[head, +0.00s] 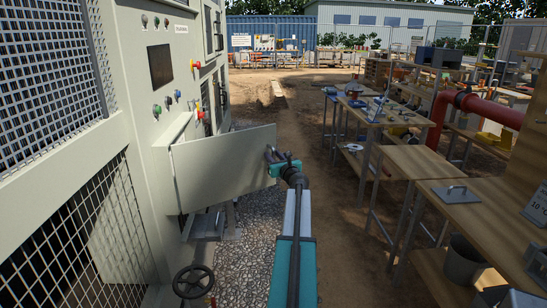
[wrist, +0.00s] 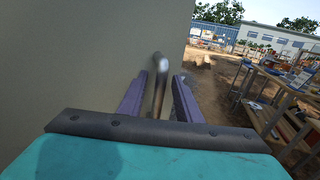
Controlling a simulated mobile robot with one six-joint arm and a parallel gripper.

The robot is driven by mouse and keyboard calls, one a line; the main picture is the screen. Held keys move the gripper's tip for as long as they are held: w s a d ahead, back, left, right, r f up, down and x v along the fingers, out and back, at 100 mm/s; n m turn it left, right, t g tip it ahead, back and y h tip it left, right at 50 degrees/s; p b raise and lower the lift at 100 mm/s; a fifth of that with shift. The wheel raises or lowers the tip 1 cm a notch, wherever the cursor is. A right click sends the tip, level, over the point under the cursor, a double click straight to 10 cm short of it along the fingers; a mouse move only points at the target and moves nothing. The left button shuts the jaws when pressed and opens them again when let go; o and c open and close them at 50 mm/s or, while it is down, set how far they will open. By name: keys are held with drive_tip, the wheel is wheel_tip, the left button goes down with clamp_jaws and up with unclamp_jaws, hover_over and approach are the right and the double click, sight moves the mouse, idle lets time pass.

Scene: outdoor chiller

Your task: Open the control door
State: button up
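The control door (head: 222,167) is a pale grey-green panel. It stands swung well out from the chiller cabinet (head: 150,75), with its hinge side at the left. My gripper (head: 272,155) is at the door's free right edge in the head view. In the wrist view, the door (wrist: 80,60) fills the left side, and a bent metal handle (wrist: 159,88) rises between the two purple fingers of my gripper (wrist: 160,95). The fingers stand on both sides of the handle, with narrow gaps showing, so they look open around it. The handle's lower part is hidden by my gripper.
A black handwheel (head: 194,281) is low in front of the cabinet. Coloured buttons and a dark screen (head: 160,65) are on the panel above the door. Wooden workbenches (head: 420,160) and a red pipe (head: 465,105) stand at the right. The dirt path between is clear.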

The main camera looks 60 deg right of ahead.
clamp_jaws()
